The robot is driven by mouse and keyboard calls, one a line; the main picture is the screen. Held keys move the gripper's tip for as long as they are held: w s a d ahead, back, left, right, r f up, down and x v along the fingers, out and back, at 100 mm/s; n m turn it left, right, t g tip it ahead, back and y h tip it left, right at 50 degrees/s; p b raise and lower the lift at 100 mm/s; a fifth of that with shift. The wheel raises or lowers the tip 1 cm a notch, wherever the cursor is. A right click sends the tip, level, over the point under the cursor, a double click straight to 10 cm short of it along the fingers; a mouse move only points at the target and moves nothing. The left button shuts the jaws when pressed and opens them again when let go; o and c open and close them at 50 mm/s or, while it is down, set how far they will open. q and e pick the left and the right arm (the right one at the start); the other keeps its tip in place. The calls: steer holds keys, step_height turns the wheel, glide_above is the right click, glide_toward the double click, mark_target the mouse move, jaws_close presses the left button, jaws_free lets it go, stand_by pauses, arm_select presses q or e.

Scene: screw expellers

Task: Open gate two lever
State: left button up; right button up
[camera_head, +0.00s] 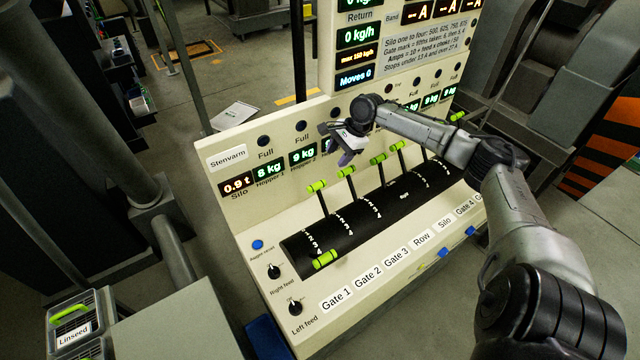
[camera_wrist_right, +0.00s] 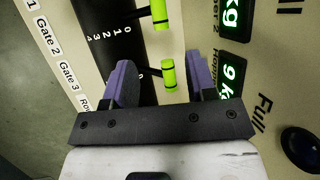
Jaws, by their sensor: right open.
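The gate two lever (camera_head: 317,187) has a green grip on a black rod. It stands at the upper end of its slot in the dark curved panel, in line with the Gate 2 label (camera_head: 368,278). My right gripper (camera_head: 345,158) is open and empty, close above the gate three lever (camera_head: 346,171), to the right of gate two. In the right wrist view, the gate three grip (camera_wrist_right: 168,75) appears between the spread purple fingers (camera_wrist_right: 160,80); contact is not visible. The gate two grip (camera_wrist_right: 160,12) is at the top edge, outside the fingers. My left gripper is not in view.
The gate one lever (camera_head: 325,259) is at the lower end of its slot. More upright green levers (camera_head: 378,159) stand close on the right. The cream back panel (camera_head: 232,160) with displays rises behind. A box labelled Linseed (camera_head: 75,335) is at lower left.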

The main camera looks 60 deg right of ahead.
mark_target(320, 184)
steer(key=x, duration=1.3)
steer(key=shift+s+a, duration=0.1)
steer(key=shift+a, duration=0.05)
jaws_close()
steer(key=shift+r, duration=0.1)
